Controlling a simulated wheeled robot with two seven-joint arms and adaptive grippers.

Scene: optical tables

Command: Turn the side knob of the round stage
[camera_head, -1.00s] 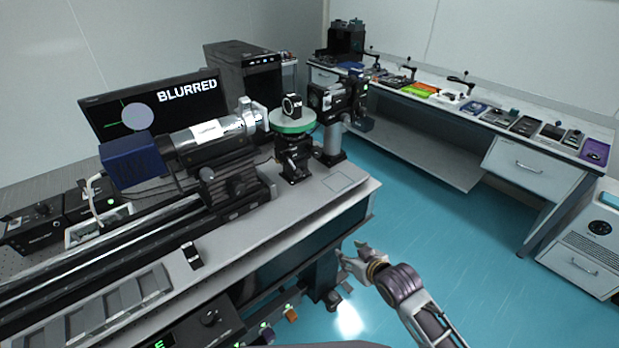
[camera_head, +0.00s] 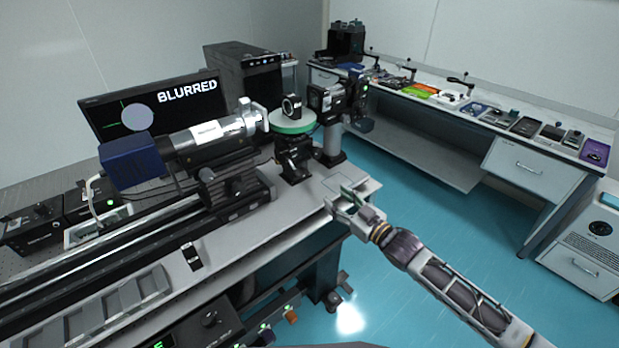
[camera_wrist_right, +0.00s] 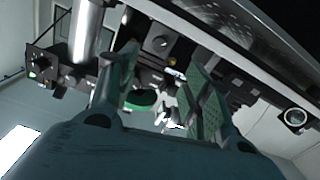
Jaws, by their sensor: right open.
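The round stage (camera_head: 292,127) has a green rim and carries a small black-framed optic (camera_head: 291,106). It stands on a dark mount (camera_head: 293,162) near the right end of the optical table. The side knob cannot be clearly told apart in the head view. My right gripper (camera_head: 341,197) is open and empty at the table's right front edge, in front of and below the stage. In the right wrist view its two fingers (camera_wrist_right: 158,92) stand apart, with the green round stage (camera_wrist_right: 143,101) beyond and between them. My left gripper is not in view.
A silver cylinder with a blue camera (camera_head: 133,161) lies left of the stage. A post-mounted black device (camera_head: 330,103) stands close on its right. A monitor (camera_head: 150,110) reading BLURRED is behind. A side bench (camera_head: 440,104) holds several parts. Blue floor is clear between.

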